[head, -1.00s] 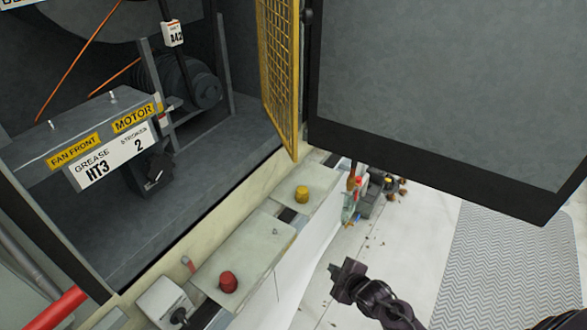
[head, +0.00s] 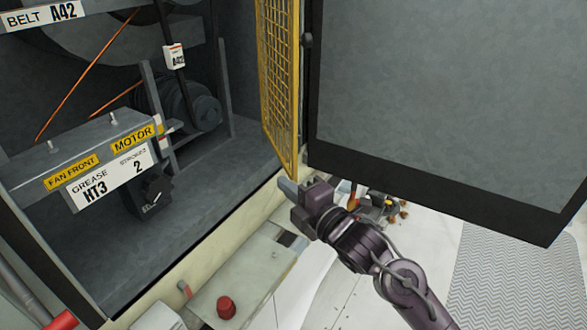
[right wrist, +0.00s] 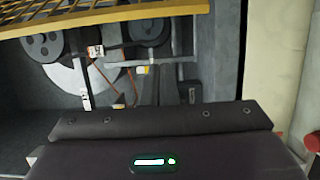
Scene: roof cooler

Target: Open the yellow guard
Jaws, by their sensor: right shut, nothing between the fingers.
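The yellow guard (head: 278,80) is a mesh panel in a yellow frame. In the head view it stands swung out, seen nearly edge-on, at the right side of the cabinet opening, beside the grey door. My right gripper (head: 285,187) is shut and empty at the guard's lower end; whether it touches the frame I cannot tell. In the right wrist view the guard's yellow mesh (right wrist: 110,14) crosses the top, and the gripper body fills the bottom. My left gripper is not in view.
The open grey door (head: 440,90) hangs to the right of the guard. Inside the cabinet are a motor (head: 190,100), orange belts and a labelled grease bar (head: 110,175). A red button (head: 226,307) sits on the ledge below. Grey-white floor lies to the right.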

